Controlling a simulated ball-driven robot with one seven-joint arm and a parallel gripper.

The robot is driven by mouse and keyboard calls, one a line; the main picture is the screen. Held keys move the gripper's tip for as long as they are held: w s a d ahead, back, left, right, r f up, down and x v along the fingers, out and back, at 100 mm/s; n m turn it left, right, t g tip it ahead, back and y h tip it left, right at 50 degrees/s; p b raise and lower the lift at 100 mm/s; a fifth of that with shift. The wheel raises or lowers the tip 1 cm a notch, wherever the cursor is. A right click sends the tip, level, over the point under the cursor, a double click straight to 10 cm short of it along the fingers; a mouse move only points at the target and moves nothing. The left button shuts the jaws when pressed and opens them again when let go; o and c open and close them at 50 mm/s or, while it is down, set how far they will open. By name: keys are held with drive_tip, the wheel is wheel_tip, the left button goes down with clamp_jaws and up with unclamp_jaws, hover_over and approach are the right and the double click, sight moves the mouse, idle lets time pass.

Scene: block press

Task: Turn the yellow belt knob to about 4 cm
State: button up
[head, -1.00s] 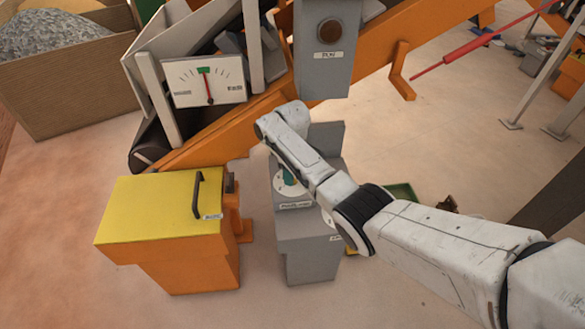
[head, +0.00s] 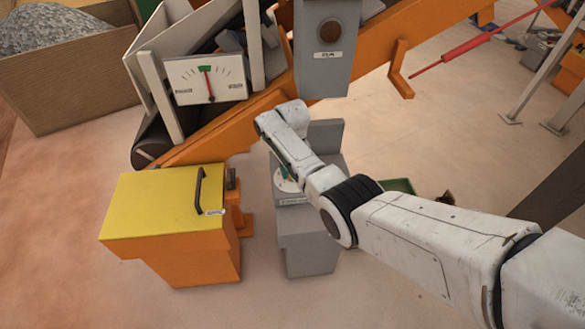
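The grey control stand (head: 308,245) is in the middle of the head view, largely behind my arm. On its sloped top a white dial with a teal knob (head: 285,178) shows in part, with a label below it. No yellow knob can be made out; the stand's right top is covered by my arm. My wrist (head: 284,118) is over the stand's back left part. My gripper's fingers are hidden behind the arm, so I cannot see what they touch.
A yellow-lidded orange box (head: 160,205) with a black handle stands left of the stand. Behind are an orange conveyor frame (head: 215,135), a gauge (head: 207,82) with its needle near the green zone, and a grey button box (head: 327,60). The floor is clear at front left.

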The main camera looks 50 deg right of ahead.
drive_tip(key=shift+w, duration=0.1)
idle(0.5)
drive_tip(key=o, duration=1)
drive_tip(key=shift+o, duration=0.2)
wheel_tip(320, 180, up, 11)
drive_tip(key=p, duration=0.2)
drive_tip(key=shift+f, duration=0.1)
